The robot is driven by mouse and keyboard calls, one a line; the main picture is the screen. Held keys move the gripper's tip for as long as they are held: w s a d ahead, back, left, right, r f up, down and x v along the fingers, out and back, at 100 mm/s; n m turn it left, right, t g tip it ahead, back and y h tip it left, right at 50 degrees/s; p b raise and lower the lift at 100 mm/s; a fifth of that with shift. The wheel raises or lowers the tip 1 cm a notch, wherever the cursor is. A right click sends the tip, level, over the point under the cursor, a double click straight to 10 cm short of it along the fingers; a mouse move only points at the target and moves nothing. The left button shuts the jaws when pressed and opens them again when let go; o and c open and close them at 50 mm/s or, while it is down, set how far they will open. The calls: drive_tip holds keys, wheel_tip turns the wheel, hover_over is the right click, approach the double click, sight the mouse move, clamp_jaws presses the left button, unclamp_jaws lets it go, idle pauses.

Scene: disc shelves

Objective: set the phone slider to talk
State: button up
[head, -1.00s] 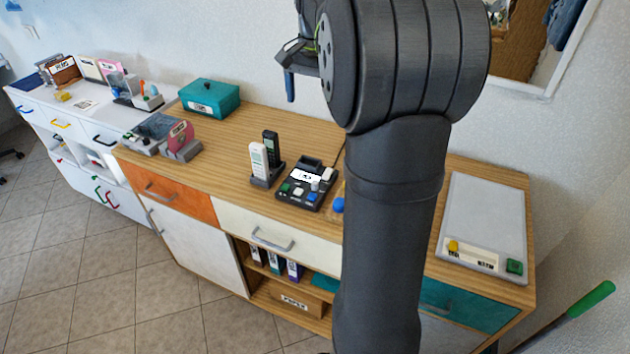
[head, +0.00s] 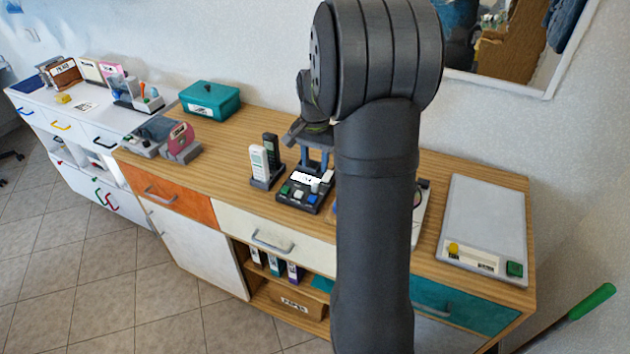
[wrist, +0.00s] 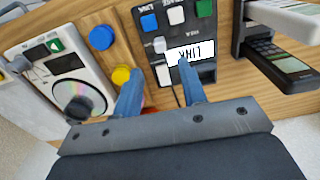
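My gripper (head: 314,160) is open, its two blue fingers apart and empty, pointing down over the back of a black desk unit (head: 290,202). In the wrist view my gripper (wrist: 160,70) has one fingertip over the unit's white label (wrist: 202,50), which reads LINK upside down, and the other left of the unit. The unit carries blue, white and green buttons, a pale grey knob (wrist: 160,44) and a white block (wrist: 164,74). A white handset (head: 258,163) and a black handset (head: 271,149) stand upright in a dock (head: 265,184) beside it. I cannot tell which part is the talk slider.
A disc player (wrist: 70,75) and blue (wrist: 101,38) and yellow (wrist: 121,75) round buttons lie beside the unit. A grey panel (head: 487,222) is at the right, a teal box (head: 210,101) at the back. My arm hides part of the counter; its back middle is clear.

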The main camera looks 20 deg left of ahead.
sight(315, 184)
wheel_tip(315, 184, down, 8)
drive_tip(key=shift+r, duration=0.25)
clamp_jaws()
